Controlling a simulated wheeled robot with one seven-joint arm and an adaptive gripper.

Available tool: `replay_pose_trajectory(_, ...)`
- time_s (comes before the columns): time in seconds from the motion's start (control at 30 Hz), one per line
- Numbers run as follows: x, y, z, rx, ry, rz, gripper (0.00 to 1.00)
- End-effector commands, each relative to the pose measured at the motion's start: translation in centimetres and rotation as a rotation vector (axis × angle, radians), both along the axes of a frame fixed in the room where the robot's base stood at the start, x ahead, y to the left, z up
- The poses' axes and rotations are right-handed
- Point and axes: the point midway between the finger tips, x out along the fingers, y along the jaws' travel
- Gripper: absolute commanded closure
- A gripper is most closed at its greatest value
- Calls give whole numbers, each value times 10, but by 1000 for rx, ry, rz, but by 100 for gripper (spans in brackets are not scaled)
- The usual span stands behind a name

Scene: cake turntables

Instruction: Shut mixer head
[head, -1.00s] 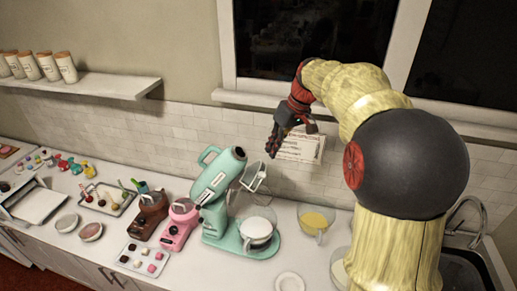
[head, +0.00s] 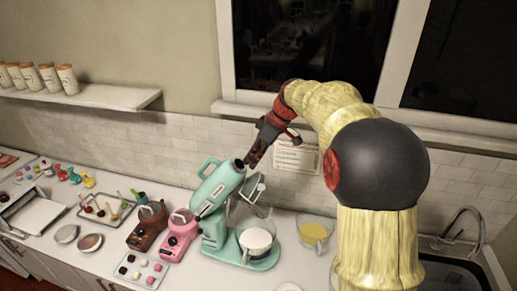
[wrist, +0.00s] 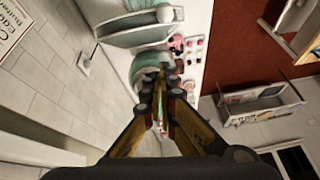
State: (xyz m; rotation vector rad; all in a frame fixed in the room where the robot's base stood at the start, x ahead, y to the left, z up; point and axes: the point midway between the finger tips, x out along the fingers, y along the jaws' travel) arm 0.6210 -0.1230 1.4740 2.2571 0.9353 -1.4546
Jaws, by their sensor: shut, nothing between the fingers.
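The teal stand mixer stands on the counter with its mixer head (head: 219,186) tilted up, its raised end pointing up and right. The mixer's teal base (head: 262,260) carries a bowl (head: 256,241) with white contents. A whisk-like attachment (head: 252,187) hangs below the raised head. My gripper (head: 249,163) is shut and empty at the raised end of the head; I cannot tell whether it touches. In the wrist view, the shut fingers (wrist: 161,76) overlap the teal mixer (wrist: 146,66), hiding part of it.
A pink appliance (head: 178,236) and a brown one (head: 148,224) stand close left of the mixer. A bowl of yellow batter (head: 314,231) stands to its right. A tray of small sweets (head: 141,270) lies in front left. A tiled wall and window are behind.

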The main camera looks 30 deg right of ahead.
Motion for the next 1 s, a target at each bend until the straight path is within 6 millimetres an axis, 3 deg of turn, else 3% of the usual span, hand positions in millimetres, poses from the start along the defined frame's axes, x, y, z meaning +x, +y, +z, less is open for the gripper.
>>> replay_pose_trajectory(0.1,6,9,-18,1,3,2,100)
replay_pose_trajectory(0.4,-16,-9,-40,0,0,-1,100)
replay_pose_trajectory(1.0,-20,-13,-47,5,-6,-1,100)
